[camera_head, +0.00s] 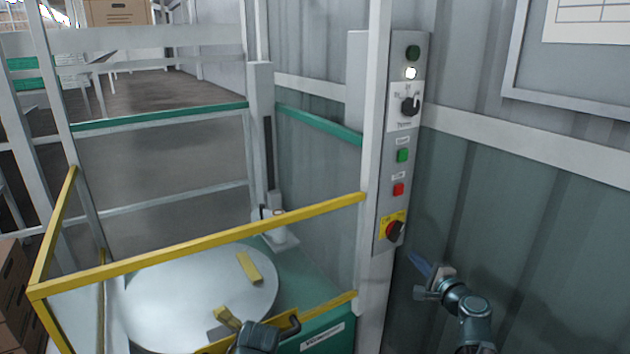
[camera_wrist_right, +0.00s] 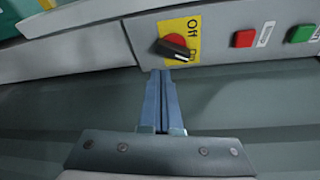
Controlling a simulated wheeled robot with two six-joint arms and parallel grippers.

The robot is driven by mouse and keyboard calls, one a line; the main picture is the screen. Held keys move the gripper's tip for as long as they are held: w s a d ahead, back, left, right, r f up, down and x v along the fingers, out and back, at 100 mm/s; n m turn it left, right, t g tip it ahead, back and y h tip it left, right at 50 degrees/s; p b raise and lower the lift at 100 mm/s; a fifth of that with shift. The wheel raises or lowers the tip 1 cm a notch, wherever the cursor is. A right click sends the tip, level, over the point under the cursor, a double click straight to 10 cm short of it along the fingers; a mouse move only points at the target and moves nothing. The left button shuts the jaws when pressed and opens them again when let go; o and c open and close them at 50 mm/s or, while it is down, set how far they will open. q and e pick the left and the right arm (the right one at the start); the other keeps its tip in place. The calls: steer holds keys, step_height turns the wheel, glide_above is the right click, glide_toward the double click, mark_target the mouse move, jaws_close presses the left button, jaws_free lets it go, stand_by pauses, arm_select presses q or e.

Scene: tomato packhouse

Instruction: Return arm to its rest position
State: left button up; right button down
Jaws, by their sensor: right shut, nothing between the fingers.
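My right gripper (camera_head: 416,262) is at the lower right in the head view, in front of the ribbed wall and just right of the control post. Its blue fingers are shut and empty, pointing up and left. In the right wrist view the shut fingers (camera_wrist_right: 168,100) end just below the red and black rotary switch (camera_wrist_right: 174,46) on its yellow plate; whether they touch it cannot be told. The switch also shows in the head view (camera_head: 395,231). A dark jointed part (camera_head: 257,338) at the bottom edge may be my left arm; no fingers can be made out.
The control post (camera_head: 384,180) carries a green button (camera_head: 403,155), a red button (camera_head: 398,189), a selector (camera_head: 410,106) and a lit white lamp (camera_head: 411,73). A yellow rail (camera_head: 200,246) crosses before a round turntable (camera_head: 190,285). A framed board (camera_head: 515,60) hangs right.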

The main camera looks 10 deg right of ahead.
steer(key=s+a+f+n+g+y+p, duration=0.1)
steer(key=s+a+n+g+y+p, duration=0.35)
steer(key=a, duration=0.85)
steer(key=s+a+f+n+g+y+p, duration=0.1)
steer(key=a+n+g+p, duration=0.45)
steer(key=a+n, duration=0.55)
steer(key=s+a+r+n+g+h+p, duration=0.1)
steer(key=s+a+n+g+h+p, duration=0.2)
steer(key=s, duration=0.5)
steer(key=s+a+r+n+g+h+p, duration=0.1)
steer(key=s+a+n+g+h+p, duration=0.2)
steer(key=s+n+g+h+p, duration=0.1)
steer(key=s+n+h+p, duration=0.1)
steer(key=s+p, duration=0.1)
steer(key=s, duration=0.1)
steer(key=shift+s+a+r+h, duration=0.25)
steer(key=shift+s+r+h, duration=0.1)
steer(key=shift+s, duration=0.05)
